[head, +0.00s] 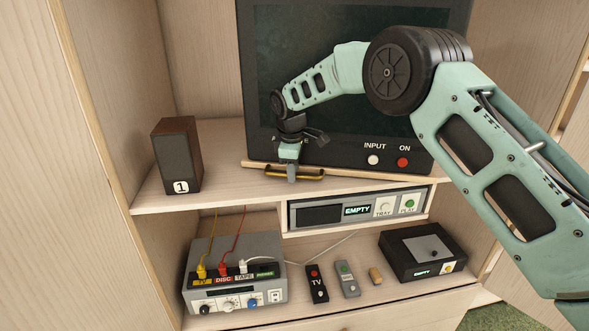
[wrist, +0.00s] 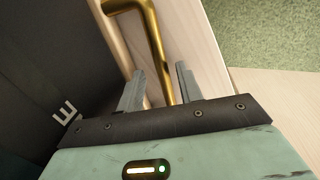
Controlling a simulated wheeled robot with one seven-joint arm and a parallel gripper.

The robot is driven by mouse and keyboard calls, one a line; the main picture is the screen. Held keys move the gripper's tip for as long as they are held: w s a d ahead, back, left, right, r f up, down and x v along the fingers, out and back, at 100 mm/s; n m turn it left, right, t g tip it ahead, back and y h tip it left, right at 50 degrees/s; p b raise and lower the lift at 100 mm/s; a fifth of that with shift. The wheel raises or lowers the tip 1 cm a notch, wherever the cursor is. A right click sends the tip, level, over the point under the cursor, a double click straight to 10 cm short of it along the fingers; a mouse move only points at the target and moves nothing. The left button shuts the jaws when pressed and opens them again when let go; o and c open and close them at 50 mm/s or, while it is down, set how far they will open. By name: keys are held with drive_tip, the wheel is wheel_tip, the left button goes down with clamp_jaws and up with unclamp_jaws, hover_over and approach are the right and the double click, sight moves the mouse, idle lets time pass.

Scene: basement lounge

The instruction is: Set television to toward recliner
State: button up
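The television (head: 300,45) is a large dark set with INPUT and ON buttons, standing on a pale wooden base (head: 400,173) in the cabinet. A brass bar handle (head: 312,177) runs along the base's front edge. My gripper (head: 291,176) points down at the handle, left of its middle. In the wrist view, the brass handle (wrist: 155,45) passes between my two fingers (wrist: 161,75), with a small gap visible on each side. The gripper looks open around the handle. The television's dark casing (wrist: 45,70) is close at left there. The recliner is not in view.
A speaker marked 1 (head: 176,155) stands left on the same shelf. Below are a disc player (head: 320,214), a switch box (head: 235,270), remotes (head: 316,284) and a black box (head: 425,252). The cabinet's left side wall (head: 110,100) bounds the shelf. Green carpet (wrist: 270,30) shows beyond the shelf.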

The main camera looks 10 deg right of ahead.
drive_tip(key=s+a+r+b, duration=0.1)
drive_tip(key=s+r+b, duration=0.2)
drive_tip(key=r, duration=1.4)
drive_tip(key=shift+b, duration=0.7)
drive_tip(key=shift+s, duration=0.1)
drive_tip(key=s+a+f+m+g+y+b, duration=0.1)
drive_tip(key=s+a+f+m+b, duration=0.3)
drive_tip(key=s, duration=0.8)
drive_tip(key=s+a+f+n+g+y, duration=0.1)
drive_tip(key=s+f, duration=0.5)
drive_tip(key=s, duration=0.6)
drive_tip(key=s+d+f+m+b, duration=0.1)
drive_tip(key=s+d+f, duration=0.1)
drive_tip(key=s, duration=0.5)
drive_tip(key=s+d+f+m, duration=0.1)
drive_tip(key=s+d+f, duration=0.2)
drive_tip(key=s+f, duration=0.2)
drive_tip(key=s+d+f+m+b, duration=0.1)
drive_tip(key=s+f, duration=0.3)
drive_tip(key=s, duration=0.5)
drive_tip(key=shift+s+d+h+b, duration=0.15)
drive_tip(key=shift+d+h+b, duration=0.15)
drive_tip(key=shift+d, duration=0.5)
drive_tip(key=shift+f, duration=0.1)
